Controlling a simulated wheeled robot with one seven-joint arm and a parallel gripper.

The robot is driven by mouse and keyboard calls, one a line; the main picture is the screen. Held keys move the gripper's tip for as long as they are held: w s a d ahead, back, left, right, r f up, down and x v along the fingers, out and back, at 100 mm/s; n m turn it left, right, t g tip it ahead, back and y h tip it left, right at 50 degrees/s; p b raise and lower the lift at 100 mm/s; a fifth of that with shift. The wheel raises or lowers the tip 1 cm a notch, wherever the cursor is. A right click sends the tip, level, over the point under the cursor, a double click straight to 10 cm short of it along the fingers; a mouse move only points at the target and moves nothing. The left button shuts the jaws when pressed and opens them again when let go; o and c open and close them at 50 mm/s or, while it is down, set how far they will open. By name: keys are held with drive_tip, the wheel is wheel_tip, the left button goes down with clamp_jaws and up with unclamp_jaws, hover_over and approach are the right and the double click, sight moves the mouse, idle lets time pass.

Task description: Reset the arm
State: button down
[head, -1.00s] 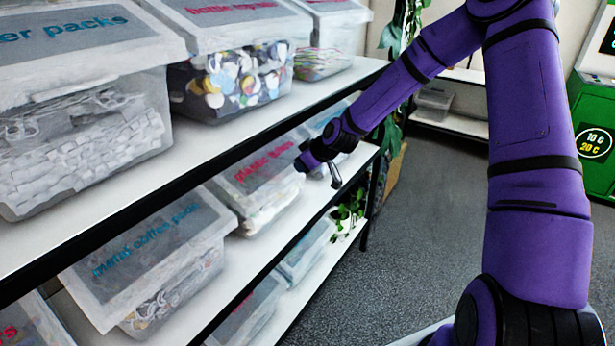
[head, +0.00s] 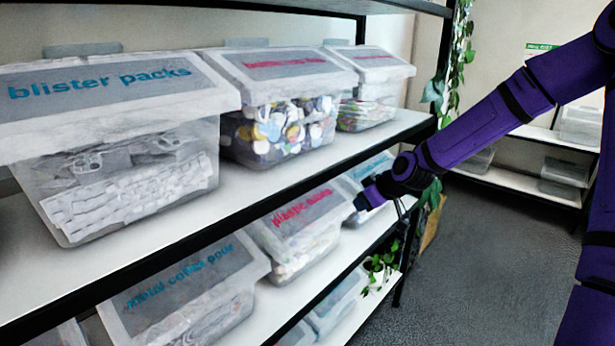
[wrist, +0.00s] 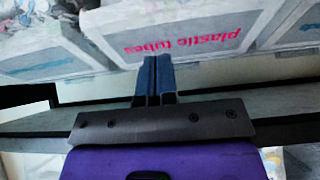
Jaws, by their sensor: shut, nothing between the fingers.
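My purple arm reaches in from the right in the head view. My gripper (head: 362,200) is in front of the middle shelf, by the bin labelled plastic tubes (head: 300,232). In the wrist view the two dark blue fingers of my gripper (wrist: 154,62) are pressed together with nothing between them. They point towards the plastic tubes bin (wrist: 190,32), whose label shows upside down there. I cannot tell how far the fingertips are from the bin.
A shelf rack (head: 250,190) with dark edges fills the left. It holds lidded bins, including blister packs (head: 125,190) and one of colourful caps (head: 285,130). A plant (head: 378,268) sits at the rack's lower end. Grey floor (head: 480,270) lies open to the right.

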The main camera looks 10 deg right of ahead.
drive_tip(key=s+r+m+h, duration=0.1)
drive_tip(key=s+r+m, duration=0.1)
drive_tip(key=s+r, duration=0.5)
drive_tip(key=s+d+r+m+g+h, duration=0.1)
drive_tip(key=s+r, duration=0.7)
drive_tip(key=s, duration=0.8)
drive_tip(key=s+r+m+h, duration=0.3)
drive_tip(key=s+r, duration=0.4)
drive_tip(key=s, duration=0.5)
drive_tip(key=shift+s+d+r+m+g, duration=0.15)
drive_tip(key=shift+s+d+m+g, duration=0.2)
drive_tip(key=shift+m, duration=0.25)
